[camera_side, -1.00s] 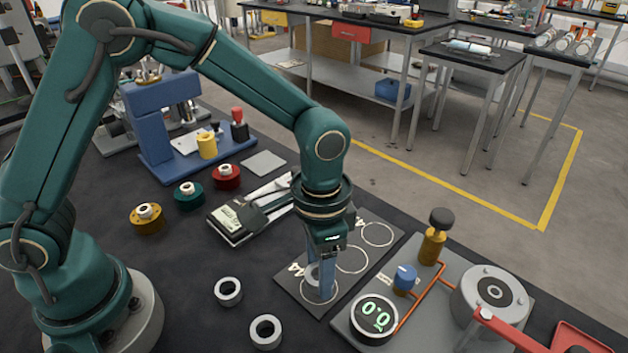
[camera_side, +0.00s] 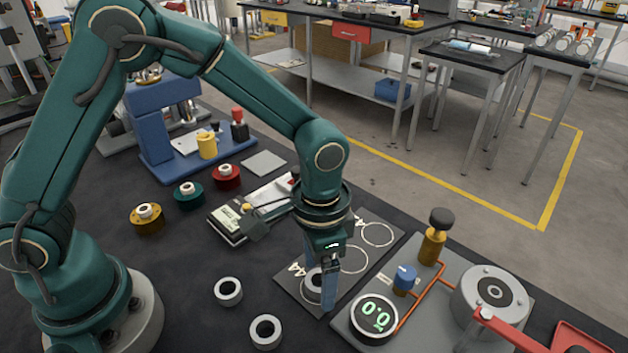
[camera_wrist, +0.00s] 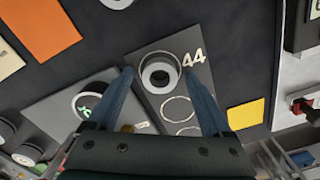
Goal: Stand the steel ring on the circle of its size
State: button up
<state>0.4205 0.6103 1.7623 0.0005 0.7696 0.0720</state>
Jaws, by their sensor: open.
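A grey steel ring (camera_side: 312,287) lies flat on the dark plate (camera_side: 352,228) in the near circle, marked 44. In the wrist view the ring (camera_wrist: 161,72) sits inside that circle's white outline, roughly centred. My gripper (camera_side: 324,284) is open, pointing down at this ring; in the side view a blue finger hides part of it. In the wrist view the fingers of my gripper (camera_wrist: 161,80) stand apart to either side of the ring. I cannot tell how high the tips are. The plate's other circles (camera_wrist: 178,110) are empty.
Two more grey rings, one (camera_side: 228,292) and another (camera_side: 265,332), lie on the black table left of the plate. A grey board with a gauge (camera_side: 374,318), blue knob (camera_side: 404,279) and orange tubing stands close on the right. A caliper case (camera_side: 232,225) lies behind left.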

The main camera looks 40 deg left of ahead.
aim_at(319, 280)
notch_tip(319, 280, up, 12)
jog(key=s+a+r+n+t, duration=0.2)
jog(key=s+a+n+t, duration=0.3)
jog(key=s+a, duration=0.5)
jog(key=shift+a+r+n+t, duration=0.3)
jog(key=shift+a, duration=0.65)
dwell(0.6)
